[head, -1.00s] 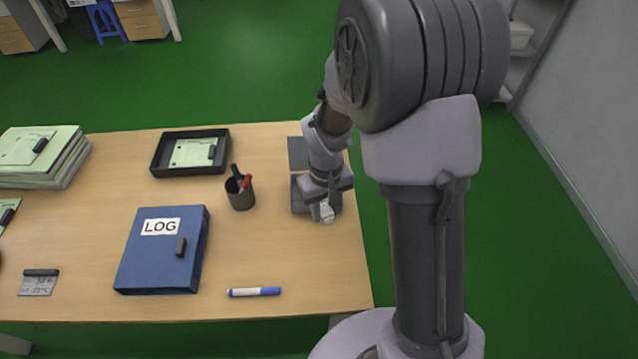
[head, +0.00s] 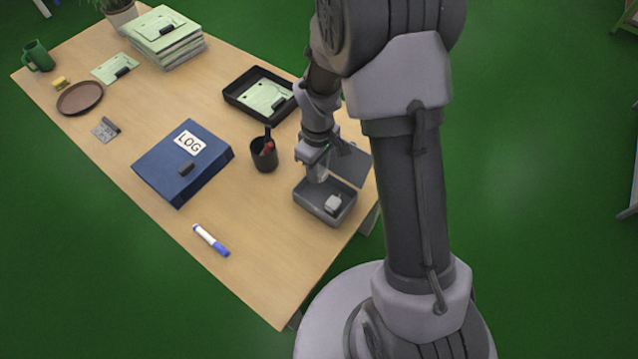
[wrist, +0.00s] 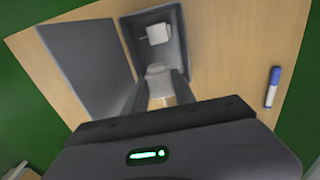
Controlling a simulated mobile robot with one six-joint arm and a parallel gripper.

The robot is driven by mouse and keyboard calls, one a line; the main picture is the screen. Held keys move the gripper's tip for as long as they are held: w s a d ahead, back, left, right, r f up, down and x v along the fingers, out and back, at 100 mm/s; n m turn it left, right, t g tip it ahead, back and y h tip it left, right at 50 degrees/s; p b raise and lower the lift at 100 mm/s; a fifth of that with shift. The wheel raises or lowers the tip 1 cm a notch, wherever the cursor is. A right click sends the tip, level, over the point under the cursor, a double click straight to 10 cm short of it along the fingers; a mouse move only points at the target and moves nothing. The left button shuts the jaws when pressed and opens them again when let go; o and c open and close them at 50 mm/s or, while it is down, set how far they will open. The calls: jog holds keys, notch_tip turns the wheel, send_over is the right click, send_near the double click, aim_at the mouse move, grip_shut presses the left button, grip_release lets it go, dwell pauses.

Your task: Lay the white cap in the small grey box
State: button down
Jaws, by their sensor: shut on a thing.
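The small grey box (head: 314,208) stands open near the table's right end and also shows in the wrist view (wrist: 178,45). A white block-like piece (head: 333,203) lies in it, seen in the wrist view too (wrist: 159,33). My gripper (head: 318,176) points down at the box's back edge, by the end away from that piece. In the wrist view, my gripper (wrist: 158,82) is shut on a second white piece, which looks like the white cap (wrist: 158,71). I cannot tell whether the held cap touches the box floor.
A flat grey panel (head: 350,164) lies beside the box. A dark pen cup (head: 264,156) stands close to its left, with a black tray (head: 240,103) behind. A blue LOG binder (head: 175,170) and a marker (head: 211,240) lie farther left; wood between them is clear.

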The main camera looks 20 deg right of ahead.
aim_at(318, 196)
jog(key=f+b, duration=0.1)
jog(key=f, duration=0.2)
jog(key=f+b, duration=0.1)
jog(key=f, duration=0.2)
jog(key=f+b, duration=0.1)
jog(key=f, duration=0.3)
jog(key=shift+s+a+b, duration=0.1)
jog(key=shift+s+b, duration=0.2)
jog(key=shift+b, duration=0.1)
jog(key=shift+r, duration=0.25)
jog(key=shift+f, duration=0.15)
jog(key=c, duration=1)
grip_release()
jog(key=shift+c, duration=0.2)
